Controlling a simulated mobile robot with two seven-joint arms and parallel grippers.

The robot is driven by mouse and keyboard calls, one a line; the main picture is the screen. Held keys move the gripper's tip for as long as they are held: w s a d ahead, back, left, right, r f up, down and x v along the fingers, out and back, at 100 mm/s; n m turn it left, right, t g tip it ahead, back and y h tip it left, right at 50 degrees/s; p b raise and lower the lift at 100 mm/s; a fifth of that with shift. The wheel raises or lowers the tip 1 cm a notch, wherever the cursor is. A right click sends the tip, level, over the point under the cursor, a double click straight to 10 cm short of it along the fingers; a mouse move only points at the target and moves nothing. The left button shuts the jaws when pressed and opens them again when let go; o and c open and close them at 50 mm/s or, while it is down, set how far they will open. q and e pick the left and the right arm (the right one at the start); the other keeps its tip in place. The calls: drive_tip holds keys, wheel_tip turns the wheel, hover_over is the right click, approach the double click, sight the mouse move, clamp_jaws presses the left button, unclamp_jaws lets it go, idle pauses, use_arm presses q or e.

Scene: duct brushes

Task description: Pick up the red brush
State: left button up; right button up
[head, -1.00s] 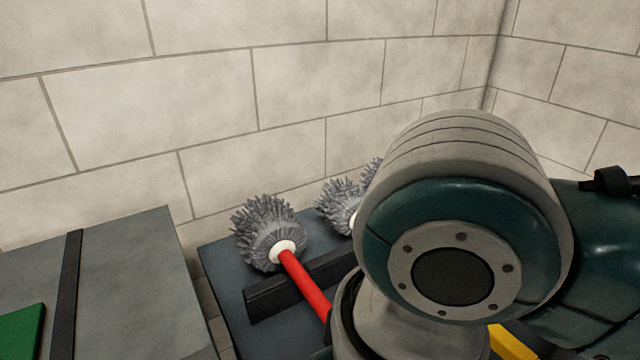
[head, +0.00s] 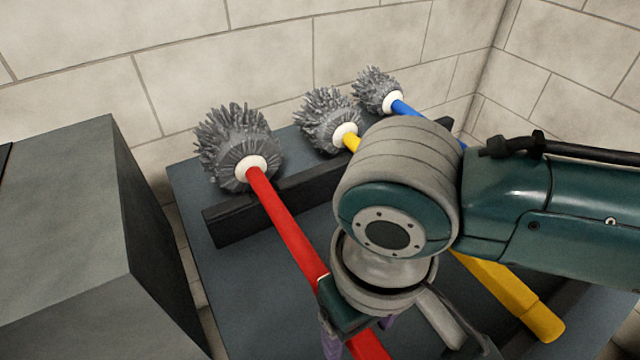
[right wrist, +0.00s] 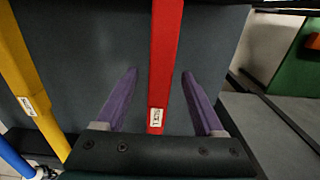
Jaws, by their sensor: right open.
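The red brush lies on a dark table, its grey bristle head (head: 235,145) at the back left. Its red handle (head: 290,235) slopes down to the right, passing under my right gripper (head: 358,335). My right arm covers part of this gripper in the head view. In the right wrist view, the gripper (right wrist: 159,78) is open, with one purple finger on each side of the red handle (right wrist: 165,45). The handle bears a small white label. I cannot tell how far the fingertips reach down beside it. My left gripper is out of view.
A yellow-handled brush (head: 500,290) and a blue-handled brush (head: 400,108) lie to the right, partly behind my arm. A black rail (head: 228,222) runs beneath the brush necks. A grey box (head: 60,220) stands at the left, and a block wall (head: 290,60) behind.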

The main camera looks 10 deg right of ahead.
drive_tip(key=shift+f, duration=0.5)
drive_tip(key=shift+c, duration=0.2)
clamp_jaws()
drive_tip(key=shift+r, duration=0.1)
idle(0.8)
